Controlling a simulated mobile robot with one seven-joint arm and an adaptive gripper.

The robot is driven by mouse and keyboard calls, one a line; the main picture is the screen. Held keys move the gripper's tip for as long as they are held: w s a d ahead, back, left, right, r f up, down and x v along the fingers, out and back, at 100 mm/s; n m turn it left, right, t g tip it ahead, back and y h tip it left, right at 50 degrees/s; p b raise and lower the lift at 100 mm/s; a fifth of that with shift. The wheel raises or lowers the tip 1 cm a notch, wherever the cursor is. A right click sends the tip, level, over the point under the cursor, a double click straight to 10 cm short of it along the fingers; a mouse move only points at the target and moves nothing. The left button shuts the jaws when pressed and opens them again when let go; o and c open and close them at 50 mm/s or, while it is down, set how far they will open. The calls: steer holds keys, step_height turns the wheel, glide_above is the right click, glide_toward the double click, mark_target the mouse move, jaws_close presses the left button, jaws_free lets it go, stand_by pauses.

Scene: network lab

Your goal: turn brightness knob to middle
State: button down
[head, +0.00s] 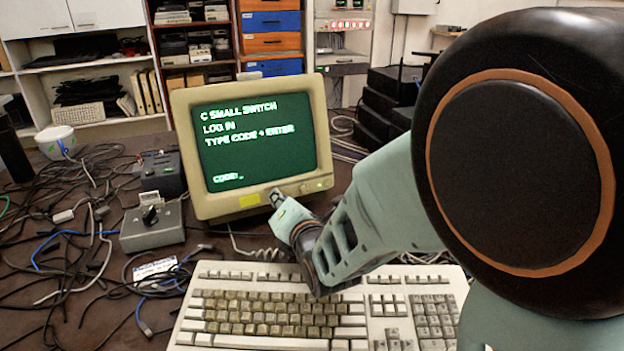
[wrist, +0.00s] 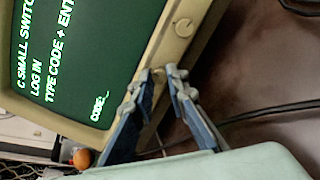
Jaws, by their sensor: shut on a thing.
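The beige monitor (head: 320,120) shows white text on a dark green screen (head: 255,140). I cannot see which way this knob points. A second round knob (wrist: 183,27) sits on the same bezel, apart from the fingers, further toward the monitor's right side.
A beige keyboard (head: 265,318) lies under my arm, in front of the monitor. A grey box with a black knob (head: 152,228) stands left of it. Loose cables cover the desk's left side, with a white mug (head: 56,141) behind. Black boxes (head: 385,105) are stacked at the back right.

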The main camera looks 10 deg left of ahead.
steer(key=shift+r+n, duration=0.1)
steer(key=shift+n, duration=0.3)
steer(key=c, duration=1.9)
jaws_free()
step_height(320, 180, up, 10)
steer(key=shift+r, duration=0.1)
